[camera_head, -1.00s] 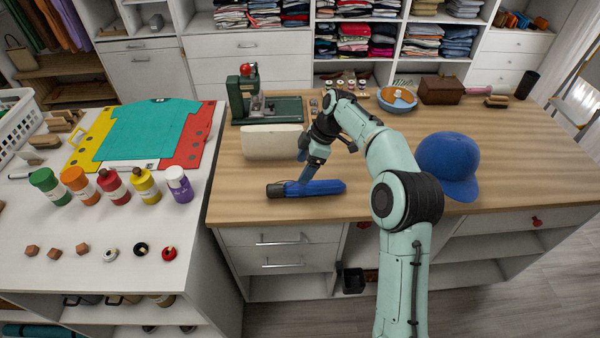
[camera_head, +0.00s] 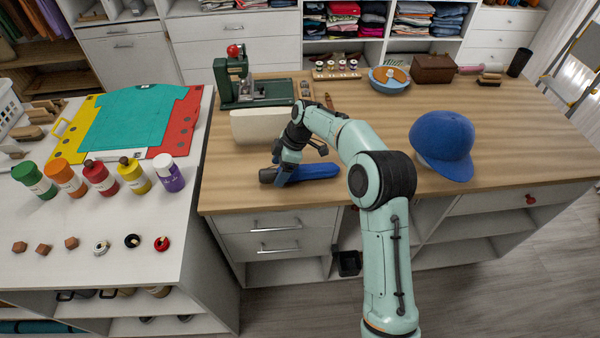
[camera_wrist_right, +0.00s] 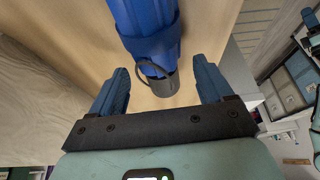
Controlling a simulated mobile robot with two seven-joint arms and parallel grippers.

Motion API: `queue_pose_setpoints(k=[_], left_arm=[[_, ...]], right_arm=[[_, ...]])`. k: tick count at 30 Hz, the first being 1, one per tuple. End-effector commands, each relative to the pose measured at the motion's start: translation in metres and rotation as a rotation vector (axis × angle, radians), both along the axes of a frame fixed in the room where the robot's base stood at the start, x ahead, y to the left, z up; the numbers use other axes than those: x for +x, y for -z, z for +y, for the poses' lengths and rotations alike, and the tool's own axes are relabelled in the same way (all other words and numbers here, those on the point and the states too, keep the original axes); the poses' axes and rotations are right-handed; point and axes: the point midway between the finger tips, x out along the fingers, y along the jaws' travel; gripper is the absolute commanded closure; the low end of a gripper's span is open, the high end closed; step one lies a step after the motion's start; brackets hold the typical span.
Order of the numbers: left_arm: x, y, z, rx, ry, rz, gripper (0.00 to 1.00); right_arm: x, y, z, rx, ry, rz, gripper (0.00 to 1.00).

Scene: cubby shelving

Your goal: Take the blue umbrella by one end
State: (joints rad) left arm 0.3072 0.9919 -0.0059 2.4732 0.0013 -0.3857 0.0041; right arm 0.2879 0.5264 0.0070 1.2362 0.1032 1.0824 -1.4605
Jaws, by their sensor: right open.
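The blue umbrella (camera_head: 318,171) lies on the wooden counter near its front edge, with its dark handle end to the left. In the right wrist view the umbrella (camera_wrist_right: 150,28) comes in from the top, and its dark handle (camera_wrist_right: 162,84) with a thin loop lies between the fingers. My right gripper (camera_head: 283,178) is over the handle end in the head view. It is open, with a gap between each finger and the handle in the wrist view (camera_wrist_right: 162,92). The gripper hides part of the umbrella in the head view. My left gripper is not in view.
A cream box-like object (camera_head: 262,127) stands just behind the umbrella. A green press (camera_head: 240,85) is behind it. A blue cap (camera_head: 442,143) sits to the right. Several paint bottles (camera_head: 102,178) stand on the white table at left. The counter between umbrella and cap is partly covered by my arm.

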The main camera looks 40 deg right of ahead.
Motion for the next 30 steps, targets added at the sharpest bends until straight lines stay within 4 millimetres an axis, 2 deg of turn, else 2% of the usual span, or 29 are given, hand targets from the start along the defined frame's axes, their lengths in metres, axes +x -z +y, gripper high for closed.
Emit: queue_pose_setpoints(k=[3, 6, 13, 14, 19, 20, 26, 30], left_arm=[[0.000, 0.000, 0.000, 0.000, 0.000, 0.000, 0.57], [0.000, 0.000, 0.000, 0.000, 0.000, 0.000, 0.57], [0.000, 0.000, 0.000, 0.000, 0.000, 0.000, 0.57], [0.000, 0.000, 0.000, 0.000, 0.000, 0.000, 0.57], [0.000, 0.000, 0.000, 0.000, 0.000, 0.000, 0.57], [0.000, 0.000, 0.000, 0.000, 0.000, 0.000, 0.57], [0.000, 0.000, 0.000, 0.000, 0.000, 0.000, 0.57], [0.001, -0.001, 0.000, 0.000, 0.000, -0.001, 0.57]], right_arm=[[0.002, 0.016, 0.008, 0.001, -0.001, 0.002, 0.20], [0.004, 0.022, 0.010, 0.000, 0.000, 0.000, 0.20], [0.004, 0.023, 0.010, 0.000, 0.000, 0.000, 0.20], [0.004, 0.023, 0.010, 0.000, 0.000, 0.000, 0.27], [0.004, 0.023, 0.010, 0.000, 0.000, 0.000, 0.82], [0.004, 0.023, 0.010, 0.000, 0.000, 0.000, 0.88], [0.005, 0.022, 0.010, -0.001, 0.001, -0.002, 0.88], [0.005, 0.014, 0.009, -0.002, 0.001, -0.005, 0.88]])
